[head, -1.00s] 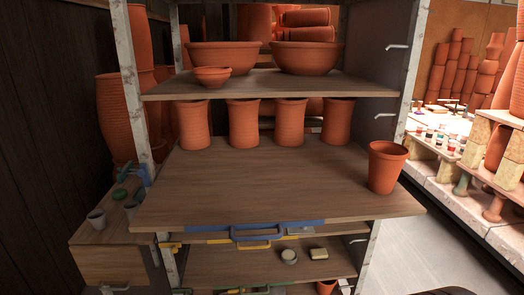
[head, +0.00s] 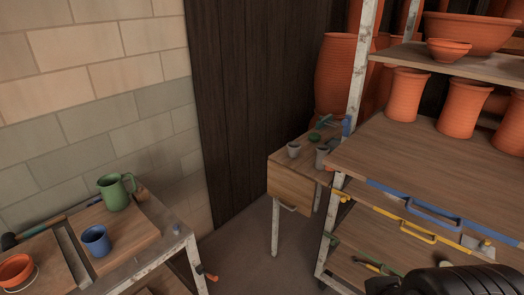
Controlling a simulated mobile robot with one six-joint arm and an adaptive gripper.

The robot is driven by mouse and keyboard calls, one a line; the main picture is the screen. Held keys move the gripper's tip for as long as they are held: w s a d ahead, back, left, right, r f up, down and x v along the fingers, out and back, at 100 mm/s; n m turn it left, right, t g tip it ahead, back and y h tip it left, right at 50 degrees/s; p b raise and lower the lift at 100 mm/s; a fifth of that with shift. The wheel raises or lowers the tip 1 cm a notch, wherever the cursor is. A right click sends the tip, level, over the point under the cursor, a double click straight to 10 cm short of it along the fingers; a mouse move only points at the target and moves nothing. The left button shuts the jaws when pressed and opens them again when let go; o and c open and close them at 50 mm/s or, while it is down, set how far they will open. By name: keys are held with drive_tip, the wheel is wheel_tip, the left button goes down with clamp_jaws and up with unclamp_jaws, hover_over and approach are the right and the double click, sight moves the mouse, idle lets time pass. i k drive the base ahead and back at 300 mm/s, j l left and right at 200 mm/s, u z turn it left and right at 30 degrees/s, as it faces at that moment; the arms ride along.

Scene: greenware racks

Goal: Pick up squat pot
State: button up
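Several terracotta pots are in view, and I cannot tell for sure which is the squat pot. A low, wide terracotta pot (head: 16,269) sits on the left table, partly cut off by the picture's left edge. A small terracotta bowl (head: 449,49) stands on the upper shelf at the right, in front of a larger bowl (head: 468,31). Taller pots (head: 407,92) stand on the shelf below. A black part of my gripper (head: 445,281) shows at the bottom right, apart from all the pots; its fingertips cannot be made out.
The left table holds a green jug (head: 115,193) and a blue mug (head: 96,240). A small side table (head: 287,183) with grey cups stands beside the rack (head: 400,155). Blue and yellow handles jut from the rack's front. Bare floor (head: 240,245) lies between the tables.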

sight(294, 146)
drive_tip(key=i+u, duration=0.15)
drive_tip(key=i, duration=0.5)
drive_tip(key=i+u, duration=0.15)
drive_tip(key=i, duration=0.45)
drive_tip(key=i+l+u, duration=0.15)
drive_tip(key=i, duration=0.5)
